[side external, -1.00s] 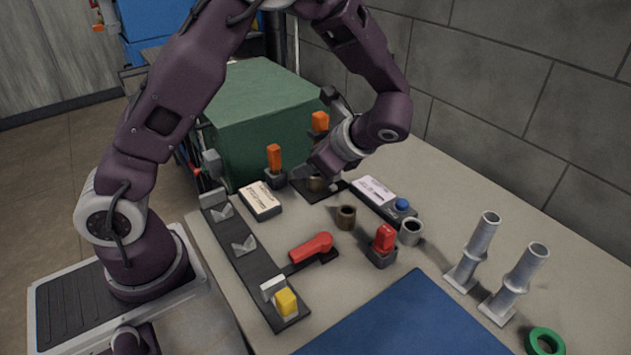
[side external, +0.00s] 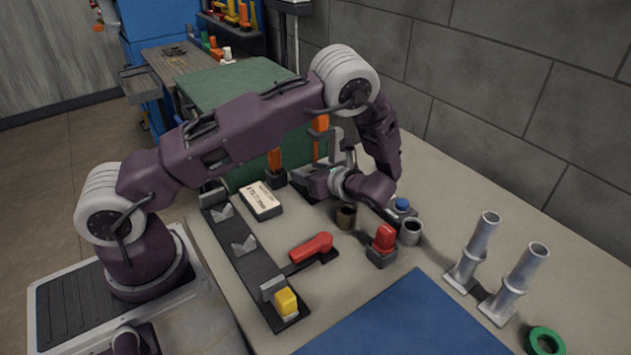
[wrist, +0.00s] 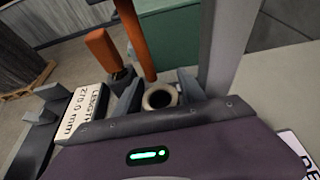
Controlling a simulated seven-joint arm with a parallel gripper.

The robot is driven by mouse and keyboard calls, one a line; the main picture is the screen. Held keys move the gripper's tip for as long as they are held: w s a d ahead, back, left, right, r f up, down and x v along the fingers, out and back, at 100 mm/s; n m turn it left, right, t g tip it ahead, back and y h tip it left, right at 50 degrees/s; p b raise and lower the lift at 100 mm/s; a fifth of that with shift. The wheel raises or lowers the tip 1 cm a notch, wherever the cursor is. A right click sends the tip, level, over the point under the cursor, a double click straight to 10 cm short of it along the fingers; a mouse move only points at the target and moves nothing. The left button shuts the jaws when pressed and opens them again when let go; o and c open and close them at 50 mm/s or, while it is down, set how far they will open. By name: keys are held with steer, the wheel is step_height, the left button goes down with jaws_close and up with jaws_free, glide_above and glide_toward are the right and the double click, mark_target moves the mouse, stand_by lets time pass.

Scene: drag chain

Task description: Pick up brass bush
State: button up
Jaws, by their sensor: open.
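A pale ring-shaped bush (wrist: 160,97) shows in the wrist view between the two fingers of my gripper (wrist: 159,90). The fingers are open on either side of it; whether they touch it I cannot tell. In the side view my gripper (side external: 303,182) is low over the back of the table and hides this bush. A dark brown, brass-like bush (side external: 346,217) stands upright on the table, right of and nearer than my gripper. A grey bush (side external: 410,231) stands further right. Which one is the brass bush is not fully clear from colour.
Orange handles (side external: 275,160) stand close behind my gripper. A labelled block (side external: 262,200) lies left of it. A red handle (side external: 384,240), a black rail (side external: 245,257) and two grey posts (side external: 523,280) stand nearer. The blue mat (side external: 400,320) is clear.

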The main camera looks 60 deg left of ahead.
jaws_close()
